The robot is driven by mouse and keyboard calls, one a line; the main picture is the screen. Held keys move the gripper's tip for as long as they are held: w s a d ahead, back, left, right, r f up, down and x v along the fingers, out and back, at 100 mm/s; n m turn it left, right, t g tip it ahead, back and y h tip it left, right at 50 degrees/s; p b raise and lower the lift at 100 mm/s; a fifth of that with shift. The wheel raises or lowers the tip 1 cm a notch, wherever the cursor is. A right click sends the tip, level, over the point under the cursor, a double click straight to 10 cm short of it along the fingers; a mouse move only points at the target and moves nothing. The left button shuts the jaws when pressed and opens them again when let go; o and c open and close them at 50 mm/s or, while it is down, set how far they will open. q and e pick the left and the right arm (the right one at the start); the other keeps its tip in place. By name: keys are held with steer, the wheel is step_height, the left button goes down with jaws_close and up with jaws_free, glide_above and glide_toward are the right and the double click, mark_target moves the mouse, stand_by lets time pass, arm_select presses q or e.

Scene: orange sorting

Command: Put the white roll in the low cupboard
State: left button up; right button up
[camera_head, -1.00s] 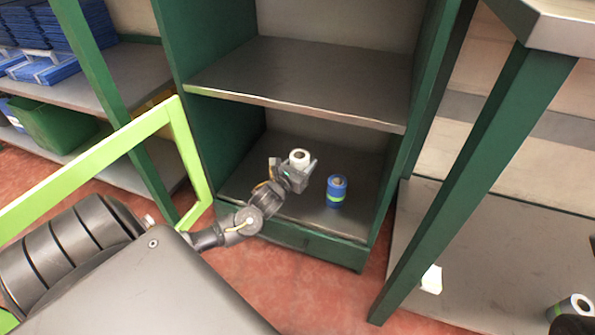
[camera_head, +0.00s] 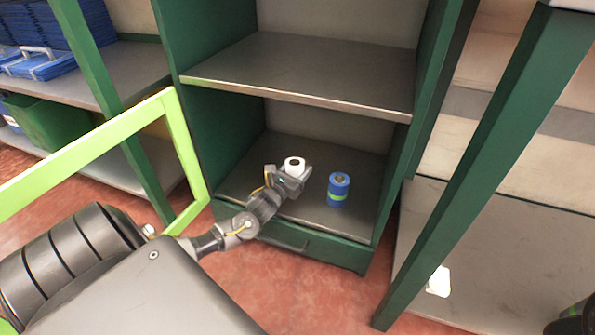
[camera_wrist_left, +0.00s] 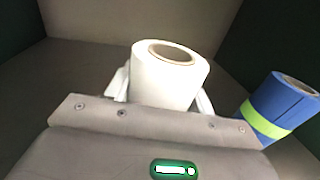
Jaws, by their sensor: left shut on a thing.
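The white roll (camera_head: 294,164) is upright inside the lower compartment of the green cupboard (camera_head: 300,232). It also shows in the left wrist view (camera_wrist_left: 166,80), between my left fingers. My left gripper (camera_head: 293,172) is shut on the roll, reaching in from the front left. Whether the roll's bottom touches the cupboard floor is hidden by the gripper. My right gripper is not recognisable in these views.
A blue roll with a green band (camera_head: 338,190) stands on the cupboard floor just right of my gripper. A grey shelf (camera_head: 300,75) lies above the compartment. A light-green frame (camera_head: 183,150) stands at left. A green post (camera_head: 480,170) stands at right.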

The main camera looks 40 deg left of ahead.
arm_select(q)
steer(key=shift+f, duration=0.15)
steer(key=o, duration=1)
